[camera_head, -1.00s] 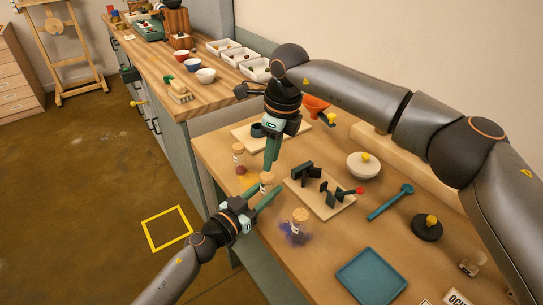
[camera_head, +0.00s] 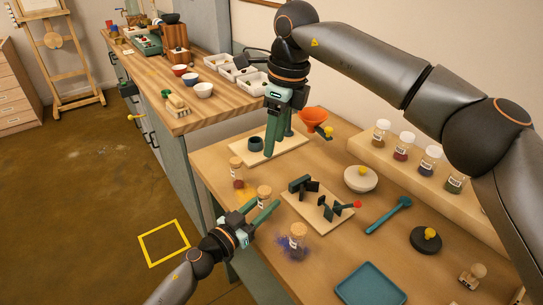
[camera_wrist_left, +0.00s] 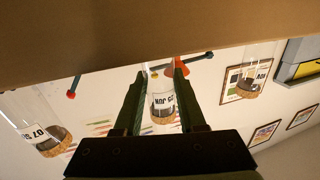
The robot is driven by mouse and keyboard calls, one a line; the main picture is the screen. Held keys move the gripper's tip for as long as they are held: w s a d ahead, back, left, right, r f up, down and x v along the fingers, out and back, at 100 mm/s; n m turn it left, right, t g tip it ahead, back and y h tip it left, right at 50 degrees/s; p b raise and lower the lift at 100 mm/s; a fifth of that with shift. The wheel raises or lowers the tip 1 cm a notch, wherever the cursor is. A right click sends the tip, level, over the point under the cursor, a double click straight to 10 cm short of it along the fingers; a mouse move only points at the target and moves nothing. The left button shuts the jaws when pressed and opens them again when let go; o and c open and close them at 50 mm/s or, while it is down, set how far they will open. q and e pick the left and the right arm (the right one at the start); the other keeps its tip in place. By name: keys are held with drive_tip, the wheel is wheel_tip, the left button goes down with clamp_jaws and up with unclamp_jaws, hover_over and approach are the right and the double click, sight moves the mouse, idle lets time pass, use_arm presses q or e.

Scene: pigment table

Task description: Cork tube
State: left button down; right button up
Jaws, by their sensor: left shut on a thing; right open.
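My left gripper (camera_head: 262,213) is shut on a clear glass tube (camera_head: 264,201) near the table's left edge. A tan cork sits at the tube's top. In the left wrist view, which looks upside down, the held tube (camera_wrist_left: 162,103) stands between the fingers with a printed label and the cork at its lower end. My right gripper (camera_head: 274,134) is open and empty, above and behind the held tube. A corked tube (camera_head: 237,174) with reddish contents stands behind it. Another corked tube (camera_head: 298,241) stands in front, with blue powder around it.
A board with dark clamps (camera_head: 318,208) lies right of the held tube. An orange funnel (camera_head: 313,120), white bowl (camera_head: 360,180), blue spoon (camera_head: 388,216), black disc (camera_head: 425,240) and blue tray (camera_head: 370,286) are farther around. Several labelled jars (camera_head: 403,146) stand on a back ledge.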

use_arm(q)
drive_tip(key=shift+f, duration=0.15)
use_arm(e)
drive_tip(key=shift+s+d+r, duration=0.1)
drive_tip(key=shift+d+r, duration=0.1)
drive_tip(key=shift+r, duration=1.25)
use_arm(q)
drive_tip(key=shift+c, duration=2)
unclamp_jaws()
drive_tip(key=shift+a, duration=0.1)
drive_tip(key=v, duration=1.2)
drive_tip(key=shift+s+p, duration=0.15)
drive_tip(key=shift+p, duration=0.3)
use_arm(e)
drive_tip(key=shift+r, duration=0.4)
use_arm(q)
drive_tip(key=shift+a, duration=0.15)
